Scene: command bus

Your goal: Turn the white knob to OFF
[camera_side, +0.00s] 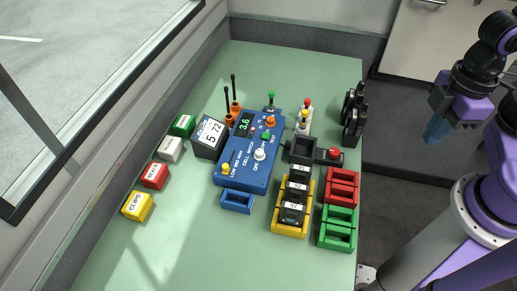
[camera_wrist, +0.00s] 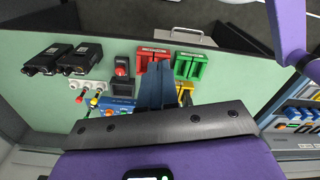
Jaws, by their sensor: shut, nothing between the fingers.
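The white knob (camera_side: 260,155) sits on the lower right part of the blue panel (camera_side: 229,181), beside the printed word OFF. The printing near it is too small to read its setting surely. The panel has a small display with green digits. In the side view my gripper (camera_side: 434,130) is shut and empty, off the table's right edge and well away from the panel. In the wrist view the shut blue fingers (camera_wrist: 157,84) cover part of the scene. A bit of the blue panel (camera_wrist: 118,103) shows there, and the white knob cannot be made out.
Yellow (camera_side: 290,231), red (camera_side: 342,187) and green (camera_side: 337,228) trays stand right of the panel. Black radios (camera_side: 353,118) stand at the table's right edge. Several coloured boxes, such as a yellow one (camera_side: 137,206), line the left. The green table (camera_side: 285,62) is clear at the back.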

